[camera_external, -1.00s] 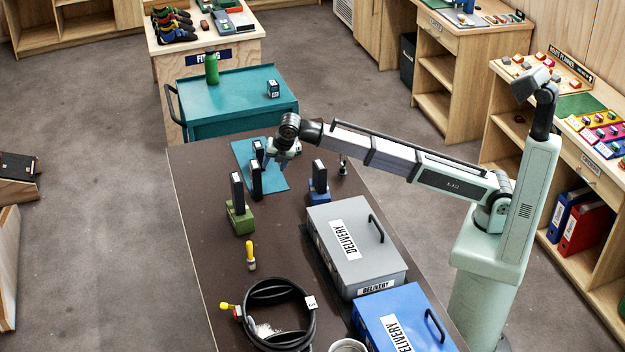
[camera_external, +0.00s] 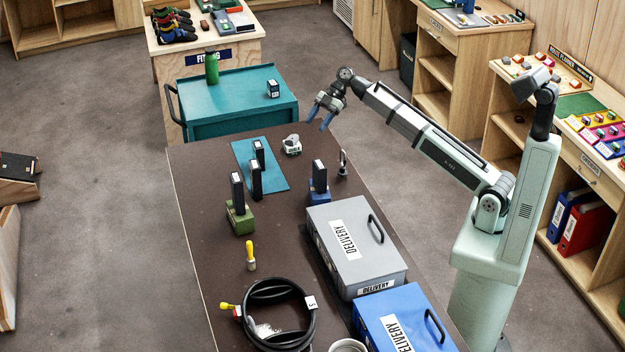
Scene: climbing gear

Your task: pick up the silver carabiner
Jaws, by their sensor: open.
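A small silver metal piece (camera_external: 343,162), which looks like the carabiner, stands upright near the right edge of the dark table, right of a black block on a blue base. Its exact shape is too small to tell. My gripper (camera_external: 318,122) is open and empty, with two blue-grey fingers pointing down and left. It is raised above the far end of the table, above and a little left of the silver piece, and apart from it.
A white-grey object (camera_external: 292,145) lies beside the teal mat (camera_external: 276,180). Black blocks stand on the mat, on a green base (camera_external: 240,218) and on a blue base (camera_external: 318,194). A grey delivery box (camera_external: 322,262), a blue box (camera_external: 372,312) and a coiled black hose (camera_external: 312,325) fill the near end.

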